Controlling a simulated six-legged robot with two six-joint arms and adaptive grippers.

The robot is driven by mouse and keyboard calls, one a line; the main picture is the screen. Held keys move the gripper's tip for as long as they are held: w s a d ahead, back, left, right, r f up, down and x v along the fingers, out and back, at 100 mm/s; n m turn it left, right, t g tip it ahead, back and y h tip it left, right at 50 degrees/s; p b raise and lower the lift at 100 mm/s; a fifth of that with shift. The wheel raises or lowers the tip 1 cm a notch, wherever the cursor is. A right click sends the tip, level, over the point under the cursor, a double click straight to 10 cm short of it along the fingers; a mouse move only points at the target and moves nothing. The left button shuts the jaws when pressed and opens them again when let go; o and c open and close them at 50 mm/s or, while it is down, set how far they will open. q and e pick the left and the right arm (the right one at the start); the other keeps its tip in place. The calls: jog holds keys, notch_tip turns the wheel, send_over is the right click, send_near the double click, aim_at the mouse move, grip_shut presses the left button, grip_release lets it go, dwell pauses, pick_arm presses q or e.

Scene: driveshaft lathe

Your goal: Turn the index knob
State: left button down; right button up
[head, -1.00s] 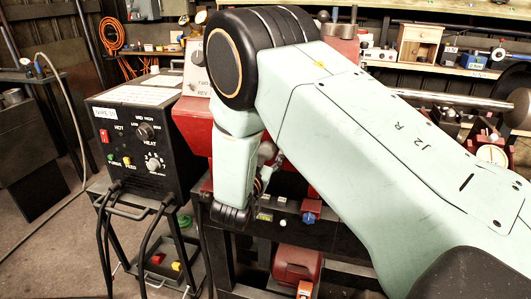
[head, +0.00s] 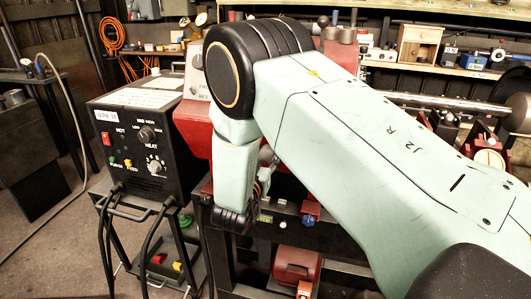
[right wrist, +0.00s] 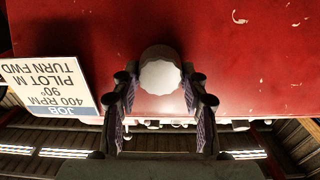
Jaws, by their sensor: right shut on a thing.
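In the right wrist view, a pale grey round knob (right wrist: 160,76) with a scalloped rim stands out from a red panel (right wrist: 235,50). My right gripper (right wrist: 158,92) has one dark finger on each side of the knob and is shut on it. In the head view, my right arm's bulky links cover the knob and most of the right gripper. My left gripper is not in view.
A white job card (right wrist: 48,85) sits beside the knob, upside down in the wrist view. In the head view, a black heater box (head: 145,150) stands on a cart to the left. A red machine housing (head: 195,130) and shelves lie behind my arm.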

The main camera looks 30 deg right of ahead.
jog(key=o, duration=1.2)
jog(key=shift+c, duration=0.2)
jog(key=shift+a, duration=0.1)
jog(key=v, duration=0.7)
jog(key=shift+s, duration=0.2)
jog(key=shift+f, duration=0.1)
